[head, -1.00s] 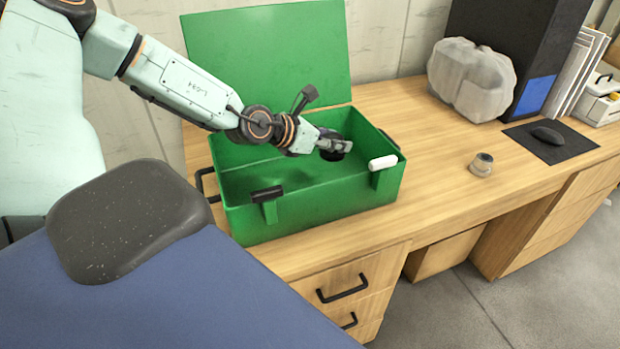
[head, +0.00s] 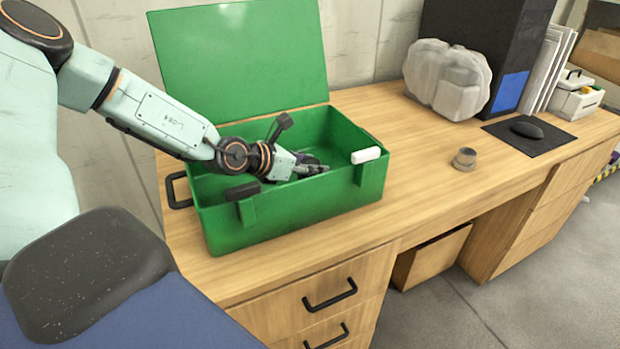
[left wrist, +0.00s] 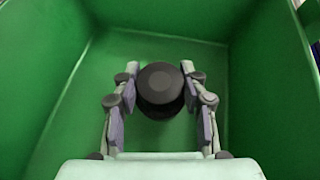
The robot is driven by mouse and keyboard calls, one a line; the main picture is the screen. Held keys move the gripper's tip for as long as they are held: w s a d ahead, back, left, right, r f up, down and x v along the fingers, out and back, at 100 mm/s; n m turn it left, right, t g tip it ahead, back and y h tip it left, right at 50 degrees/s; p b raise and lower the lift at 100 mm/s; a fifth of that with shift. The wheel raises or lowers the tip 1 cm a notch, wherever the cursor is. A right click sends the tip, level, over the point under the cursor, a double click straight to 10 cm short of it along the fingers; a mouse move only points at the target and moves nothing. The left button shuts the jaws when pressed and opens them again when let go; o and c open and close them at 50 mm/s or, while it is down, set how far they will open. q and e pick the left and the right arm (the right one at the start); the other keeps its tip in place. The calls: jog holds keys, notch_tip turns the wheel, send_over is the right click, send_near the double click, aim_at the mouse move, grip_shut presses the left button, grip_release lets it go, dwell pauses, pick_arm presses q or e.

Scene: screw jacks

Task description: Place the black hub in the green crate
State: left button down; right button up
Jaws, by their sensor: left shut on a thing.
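The black hub (left wrist: 160,88) is a dark round piece between the two fingers of my left gripper (left wrist: 160,100) in the left wrist view. The gripper is shut on it. In the head view my left gripper (head: 312,170) reaches down inside the open green crate (head: 300,212), below its rim; the hub is hard to make out there. The left wrist view shows green walls (left wrist: 270,80) around the hub and the crate floor beneath it. I cannot tell whether the hub touches the floor. My right gripper is not in view.
The crate's lid (head: 240,60) stands open at the back. A small grey cylindrical part (head: 464,159) is on the desk (head: 420,150) to the right. A cloudy plastic-wrapped lump (head: 446,80), a black binder (head: 490,50) and a mouse (head: 528,130) on a dark mat stand further right.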

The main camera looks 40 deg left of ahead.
pick_arm(q)
notch_tip(320, 180, down, 2)
jog(key=shift+d+f+b, duration=0.1)
jog(key=shift+b, duration=0.65)
jog(key=shift+f, duration=0.15)
jog(key=shift+f, duration=0.1)
jog(key=c, duration=0.7)
grip_release()
jog(key=shift+f, duration=0.1)
